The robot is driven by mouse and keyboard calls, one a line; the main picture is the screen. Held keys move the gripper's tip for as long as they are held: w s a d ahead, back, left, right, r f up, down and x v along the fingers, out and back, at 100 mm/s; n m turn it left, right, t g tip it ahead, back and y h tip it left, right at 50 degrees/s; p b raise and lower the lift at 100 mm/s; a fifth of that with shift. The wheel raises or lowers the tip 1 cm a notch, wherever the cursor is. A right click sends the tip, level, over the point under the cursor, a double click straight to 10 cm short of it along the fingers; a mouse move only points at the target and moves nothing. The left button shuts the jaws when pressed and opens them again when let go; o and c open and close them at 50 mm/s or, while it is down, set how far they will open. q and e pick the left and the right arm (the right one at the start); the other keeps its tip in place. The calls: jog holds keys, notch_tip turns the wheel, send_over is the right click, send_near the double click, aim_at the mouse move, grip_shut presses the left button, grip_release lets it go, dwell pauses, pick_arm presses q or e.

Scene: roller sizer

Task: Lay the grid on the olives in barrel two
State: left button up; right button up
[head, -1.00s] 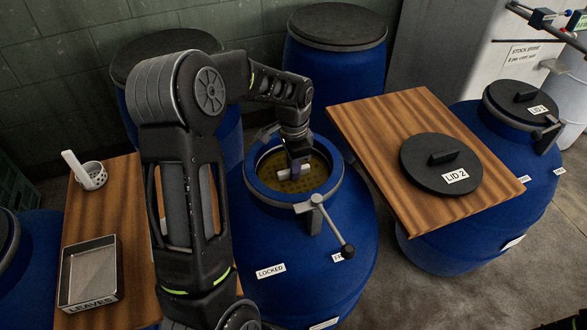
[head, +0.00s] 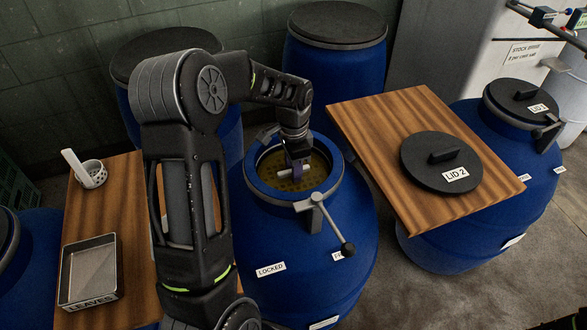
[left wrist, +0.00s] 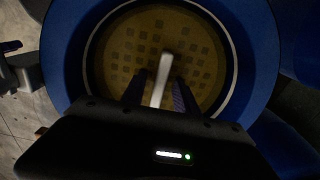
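Barrel two (head: 262,215) is the open blue barrel in the middle of the head view, with a pale inner ring around its mouth. The grid (head: 318,172), a yellow-brown disc with square holes, lies level inside the mouth. In the left wrist view the grid (left wrist: 205,50) fills the round opening, and its pale bar handle (left wrist: 165,75) stands out over it. My left gripper (left wrist: 158,92) has a finger on each side of the handle, with dark gaps between; it looks open. In the head view my left gripper (head: 298,168) reaches down into the mouth. Olives cannot be made out.
Lid 2 (head: 418,172) lies on a wooden board (head: 385,115) to the right. A clamp lever (head: 330,220) sticks out from the barrel's front rim. At left, a leaves tray (head: 90,300) and a perforated cup (head: 92,175) stand on another board. Closed barrels stand behind.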

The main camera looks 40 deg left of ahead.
pick_arm(q)
notch_tip(320, 180, up, 12)
jog(key=shift+r+b, duration=0.15)
jog(key=shift+b, duration=0.25)
dwell(0.9)
